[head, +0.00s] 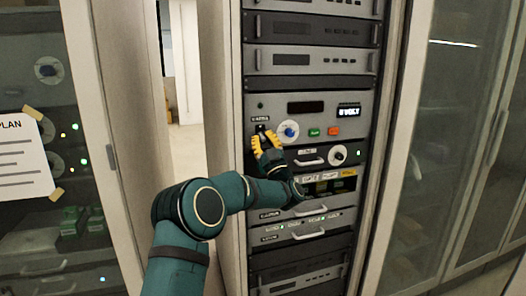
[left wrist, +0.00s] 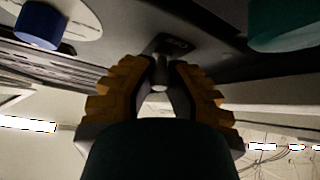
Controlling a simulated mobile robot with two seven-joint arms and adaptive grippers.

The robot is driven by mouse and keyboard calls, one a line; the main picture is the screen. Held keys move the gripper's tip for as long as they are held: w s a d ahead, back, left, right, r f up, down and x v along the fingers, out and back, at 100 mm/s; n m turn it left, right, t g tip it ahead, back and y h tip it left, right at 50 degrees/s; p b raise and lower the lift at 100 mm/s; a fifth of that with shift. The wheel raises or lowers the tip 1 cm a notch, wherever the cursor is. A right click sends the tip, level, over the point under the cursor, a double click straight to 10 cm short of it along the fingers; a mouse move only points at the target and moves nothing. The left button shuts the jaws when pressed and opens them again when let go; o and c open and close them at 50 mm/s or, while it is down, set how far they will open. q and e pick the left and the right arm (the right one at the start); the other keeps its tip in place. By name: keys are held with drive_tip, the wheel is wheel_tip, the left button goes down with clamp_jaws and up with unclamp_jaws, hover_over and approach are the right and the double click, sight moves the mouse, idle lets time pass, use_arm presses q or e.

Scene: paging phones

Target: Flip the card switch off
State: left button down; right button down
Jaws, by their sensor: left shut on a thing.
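The card switch (left wrist: 160,70) shows in the left wrist view as a small grey lever standing out from a dark slot in the panel. In the head view it sits at the left of the rack panel, under a small dark label, and is mostly hidden by my gripper. My left gripper (head: 266,141) has its yellow fingertips at the switch. In the left wrist view my left gripper (left wrist: 160,88) is shut on the lever, one finger on each side. The lever's exact position is hard to tell. My right gripper is not in view.
Right of the switch are a blue knob (head: 289,131) on a white dial, a green button (head: 314,132) and an orange button (head: 333,131). A drawer handle (head: 309,162) and a white dial (head: 338,154) lie below. Glass-door cabinets flank the rack.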

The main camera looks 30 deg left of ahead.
use_arm(q)
drive_tip(key=shift+f+n+y+b, duration=0.2)
drive_tip(key=shift+n+y+b, duration=0.3)
drive_tip(key=shift+y, duration=0.5)
drive_tip(key=c, duration=0.9)
unclamp_jaws()
drive_tip(key=shift+c, duration=0.2)
drive_tip(key=v, duration=1.2)
drive_tip(key=shift+w+a+f, duration=0.1)
drive_tip(key=shift+a+f, duration=0.05)
